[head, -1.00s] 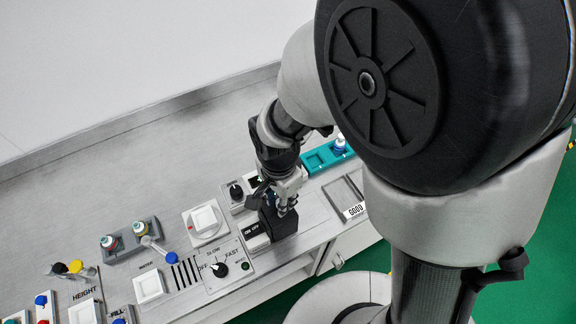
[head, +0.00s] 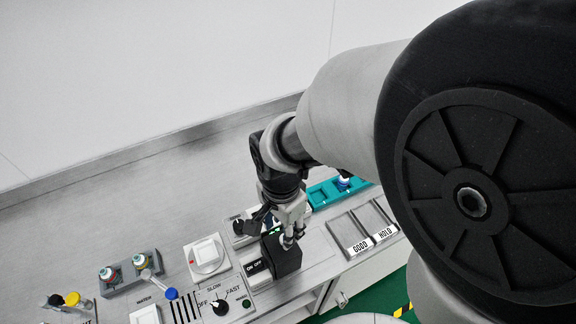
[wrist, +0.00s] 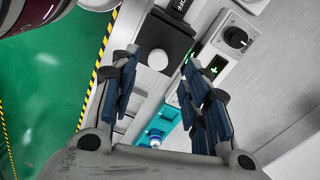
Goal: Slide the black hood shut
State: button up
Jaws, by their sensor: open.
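The black hood (head: 286,262) sits at the right end of the ON OFF switch panel (head: 257,268) on the bench in the head view. The panel's lettering is uncovered beside it. In the wrist view the hood (wrist: 177,35) is a dark block with a round pale knob (wrist: 158,60) on its face. My gripper (head: 288,243) is over the hood in the head view. In the wrist view my gripper (wrist: 165,82) is open and empty, with its fingers on either side below the knob. I cannot tell whether a fingertip touches the hood.
A black rotary knob (wrist: 236,38) and a lit green cross display (wrist: 213,67) are close beside the hood. A teal tray (head: 325,194) with a bottle is behind, and GOOD and HOLD trays (head: 348,227) lie right. The speed dial (head: 221,307) is left.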

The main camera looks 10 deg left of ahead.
notch_tip(320, 180, up, 7)
dwell(0.3)
